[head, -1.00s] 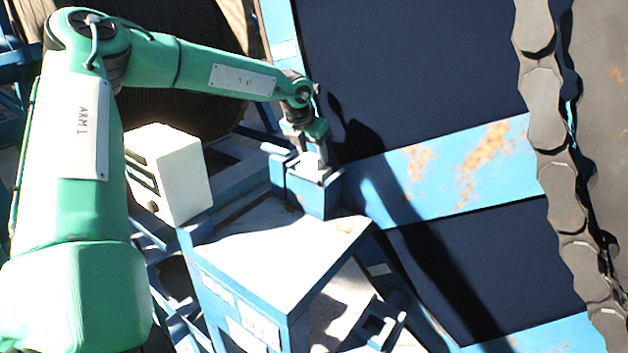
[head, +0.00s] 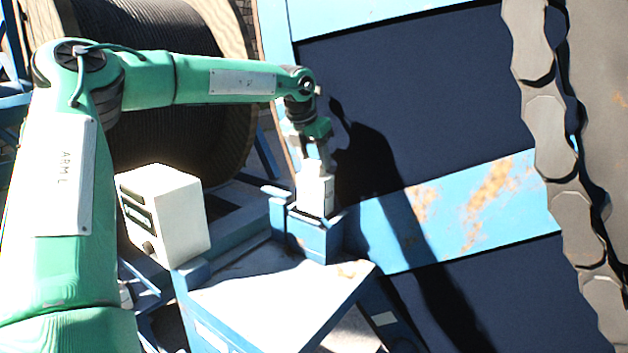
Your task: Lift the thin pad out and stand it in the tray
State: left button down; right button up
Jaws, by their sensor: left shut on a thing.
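A thin pale pad (head: 315,194) stands upright, its lower end at the mouth of a blue box-like holder (head: 314,239). My left gripper (head: 315,168) points down from above and is shut on the pad's top. Most of the pad's pale face shows above the holder's rim. I cannot tell whether its bottom edge is still inside. No tray is clearly identifiable in the head view. My right gripper is not in view.
A white box with dark slots (head: 165,214) stands left of the holder. A pale-topped blue table (head: 275,300) lies in front. A blue frame with dark panels (head: 470,190) rises on the right, and a large cable reel (head: 185,110) stands behind my left arm.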

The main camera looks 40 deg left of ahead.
pick_arm(q)
notch_tip(320, 180, up, 2)
jog(key=shift+r, duration=0.1)
jog(key=shift+s+r+b, duration=0.15)
jog(key=shift+r+b, duration=0.05)
jog(key=shift+b, duration=0.2)
jog(key=s+d+b, duration=0.2)
jog(key=s+b, duration=0.6)
jog(key=s, duration=0.9)
jog(key=shift+s, duration=0.35)
jog(key=shift+r+p, duration=0.45)
jog(key=shift+r, duration=0.05)
